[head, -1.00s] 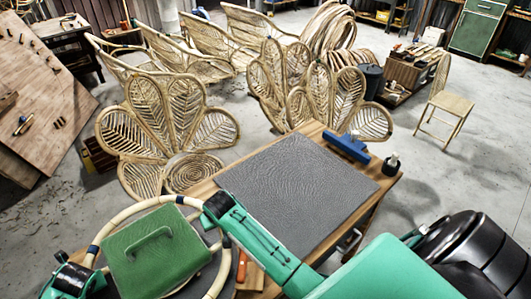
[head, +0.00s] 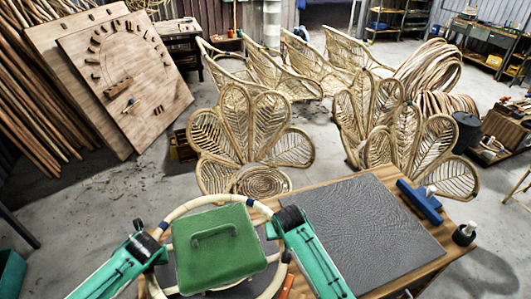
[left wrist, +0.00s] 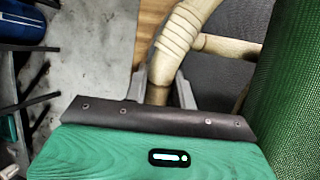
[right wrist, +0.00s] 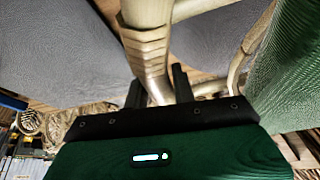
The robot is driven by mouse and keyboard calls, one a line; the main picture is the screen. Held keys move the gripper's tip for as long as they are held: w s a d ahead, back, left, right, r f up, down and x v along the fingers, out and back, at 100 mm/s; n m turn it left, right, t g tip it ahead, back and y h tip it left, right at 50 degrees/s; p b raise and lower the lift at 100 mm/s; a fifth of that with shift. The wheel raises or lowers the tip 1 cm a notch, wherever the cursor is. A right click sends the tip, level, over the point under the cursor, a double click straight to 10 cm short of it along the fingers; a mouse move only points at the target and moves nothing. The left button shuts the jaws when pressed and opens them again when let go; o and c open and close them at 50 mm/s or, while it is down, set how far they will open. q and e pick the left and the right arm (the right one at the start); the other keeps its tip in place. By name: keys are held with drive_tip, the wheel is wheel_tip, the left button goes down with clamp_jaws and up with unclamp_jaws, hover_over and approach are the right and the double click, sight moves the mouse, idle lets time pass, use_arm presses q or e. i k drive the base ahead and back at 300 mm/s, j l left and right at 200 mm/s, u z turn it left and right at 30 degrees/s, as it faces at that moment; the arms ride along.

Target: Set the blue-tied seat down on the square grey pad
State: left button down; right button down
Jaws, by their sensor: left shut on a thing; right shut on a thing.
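The seat is a round pale rattan ring (head: 198,202) with wrapped ties, including a dark blue band (head: 165,224) at its left. A green block with a handle (head: 222,250) lies within the ring and hides much of its middle. My left gripper (head: 146,237) is shut on the ring's left side; pale rattan shows between its fingers in the left wrist view (left wrist: 160,92). My right gripper (head: 289,222) is shut on the ring's right side, also seen in the right wrist view (right wrist: 158,92). The square grey pad (head: 370,230) lies right of the seat.
Dark grey surface shows beneath the ring. Petal-backed rattan chairs (head: 250,130) stand behind the table.

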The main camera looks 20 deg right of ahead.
sight(358, 225)
drive_tip(key=k+l, duration=0.1)
drive_tip(key=l, duration=0.3)
drive_tip(key=k+l, duration=0.1)
drive_tip(key=l, duration=0.25)
drive_tip(key=k+l, duration=0.1)
drive_tip(key=l, duration=0.9)
drive_tip(key=i+l, duration=0.15)
drive_tip(key=l, duration=0.45)
drive_tip(key=i+l, duration=0.4)
drive_tip(key=l, duration=0.2)
